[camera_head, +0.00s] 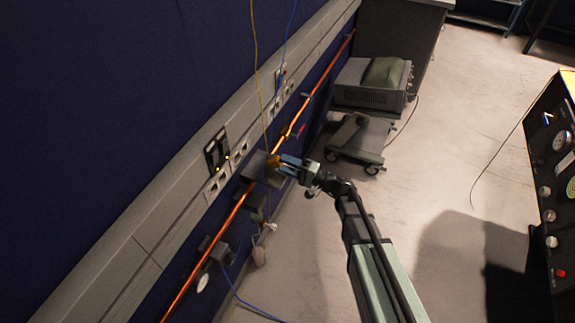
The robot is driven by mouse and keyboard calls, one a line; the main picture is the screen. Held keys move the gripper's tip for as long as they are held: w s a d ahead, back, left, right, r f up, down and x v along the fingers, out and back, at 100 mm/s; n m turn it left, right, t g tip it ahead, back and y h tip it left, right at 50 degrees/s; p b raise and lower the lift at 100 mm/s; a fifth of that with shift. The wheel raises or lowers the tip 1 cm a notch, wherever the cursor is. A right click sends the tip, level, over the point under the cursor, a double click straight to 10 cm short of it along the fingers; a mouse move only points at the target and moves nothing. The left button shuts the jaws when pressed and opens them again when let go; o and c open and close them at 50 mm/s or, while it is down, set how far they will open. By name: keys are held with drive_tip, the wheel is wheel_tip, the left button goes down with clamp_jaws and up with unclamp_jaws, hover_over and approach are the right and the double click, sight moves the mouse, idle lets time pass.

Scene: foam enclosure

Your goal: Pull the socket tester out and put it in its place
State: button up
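My gripper (281,163) is at the wall, over a small grey shelf (257,168) below the trunking. A small orange-yellow object (273,161) is at its fingertips, just above or on the shelf; it looks like the socket tester, but is too small to be sure. The fingers seem to stand on either side of it; whether they grip it cannot be told. A black unit (216,150) with small yellow lights sits on the grey wall trunking (175,200), left of the gripper. White sockets (239,157) are beside it.
An orange pipe (318,88) runs along the wall below the trunking. Yellow (256,60) and blue cords hang near the shelf. A wheeled cart (358,138) with a grey device (370,85) stands behind. A black panel (553,180) is at right. The floor between is mostly clear.

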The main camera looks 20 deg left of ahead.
drive_tip(key=shift+o, duration=1.4)
drive_tip(key=d+f, duration=0.1)
drive_tip(key=d, duration=1.2)
drive_tip(key=shift+d+f, duration=0.3)
drive_tip(key=shift+d, duration=0.05)
drive_tip(key=shift+m, duration=0.3)
